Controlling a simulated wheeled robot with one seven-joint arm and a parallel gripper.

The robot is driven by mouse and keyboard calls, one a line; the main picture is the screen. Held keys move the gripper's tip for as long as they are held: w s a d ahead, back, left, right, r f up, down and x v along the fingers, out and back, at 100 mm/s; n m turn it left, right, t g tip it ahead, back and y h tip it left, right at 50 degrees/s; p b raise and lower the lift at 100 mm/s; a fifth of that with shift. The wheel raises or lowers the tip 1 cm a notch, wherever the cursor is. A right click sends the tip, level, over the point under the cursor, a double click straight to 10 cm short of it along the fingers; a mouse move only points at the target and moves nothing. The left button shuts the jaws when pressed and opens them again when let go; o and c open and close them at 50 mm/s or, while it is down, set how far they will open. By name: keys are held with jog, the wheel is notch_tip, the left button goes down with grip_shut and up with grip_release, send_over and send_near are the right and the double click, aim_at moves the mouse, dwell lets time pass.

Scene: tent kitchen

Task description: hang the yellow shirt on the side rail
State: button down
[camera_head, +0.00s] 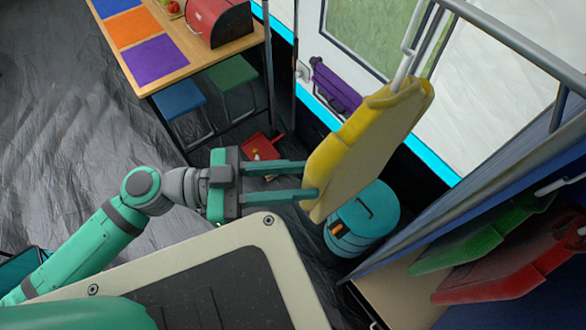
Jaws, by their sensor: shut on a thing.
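The yellow shirt (375,125) hangs tilted on a white hanger (404,68), right of the image centre. My gripper (310,180) reaches in from the left. Its two fingers are shut on the shirt's lower left edge; the far finger's tip is partly hidden behind the cloth. The hanger's hook points up towards the top edge of the picture. A grey metal rail (510,40) runs from the top centre to the right edge, close to the hook. I cannot tell whether the hook touches the rail.
A green shirt (480,238) and a red shirt (515,268) hang inside the blue-sided wardrobe (480,205) at lower right. A teal bin (372,208) stands on the floor behind the yellow shirt. A table (170,68) with coloured mats and stools is at upper left.

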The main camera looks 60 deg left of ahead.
jog(key=shift+w+a, duration=0.15)
jog(key=shift+w+r, duration=0.1)
jog(key=shift+w, duration=0.75)
jog(key=w+a+f, duration=0.1)
jog(key=w+f, duration=0.2)
jog(key=w, duration=0.2)
jog(key=shift+a+f, duration=0.25)
jog(key=shift+f, duration=0.05)
jog(key=shift+w, duration=0.1)
jog(key=c, duration=1.2)
grip_release()
